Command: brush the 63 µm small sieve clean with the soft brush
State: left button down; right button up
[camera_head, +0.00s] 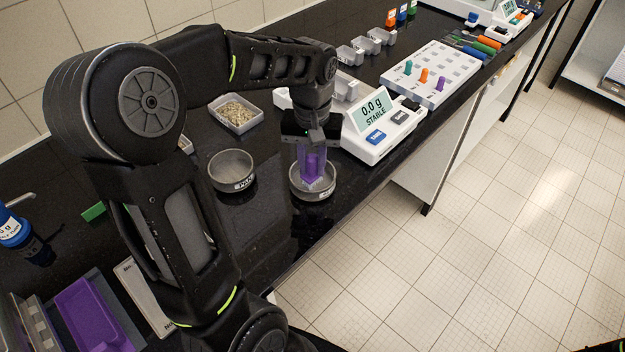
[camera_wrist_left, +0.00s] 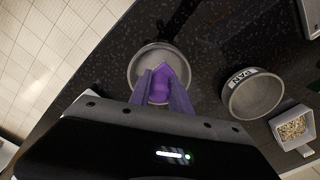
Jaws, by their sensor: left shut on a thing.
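A small round metal sieve (camera_head: 327,191) with a label on its side, too small to read, stands on the dark bench near its front edge. It also shows in the wrist view (camera_wrist_left: 141,62). My left gripper (camera_head: 312,160) is directly above it, pointing down, shut on a purple brush (camera_wrist_left: 157,82). The brush is upright, with its lower end inside the sieve's rim. Its bristles are mostly hidden, and I cannot tell whether they touch the mesh. My right gripper is not in view.
A metal pan (camera_head: 232,171) labelled PAN stands left of the sieve. A tray of grains (camera_head: 236,113) is behind it. A balance (camera_head: 385,131) reading 0.0 g is close on the right, with a white peg rack (camera_head: 447,75) beyond. The bench's front edge is near.

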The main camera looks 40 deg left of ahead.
pick_arm(q)
jog(key=shift+s+d+r, duration=0.1)
jog(key=shift+s+d, duration=0.1)
jog(key=shift+s, duration=0.7)
jog(key=shift+w, duration=0.15)
jog(key=shift+w+a, duration=0.25)
jog(key=shift+w, duration=0.55)
jog(key=shift+w, duration=0.1)
jog(key=shift+w+a+p, duration=0.2)
jog(key=shift+w+p, duration=0.15)
jog(key=shift+w, duration=0.4)
notch_tip(320, 180, up, 9)
jog(key=p, duration=0.7)
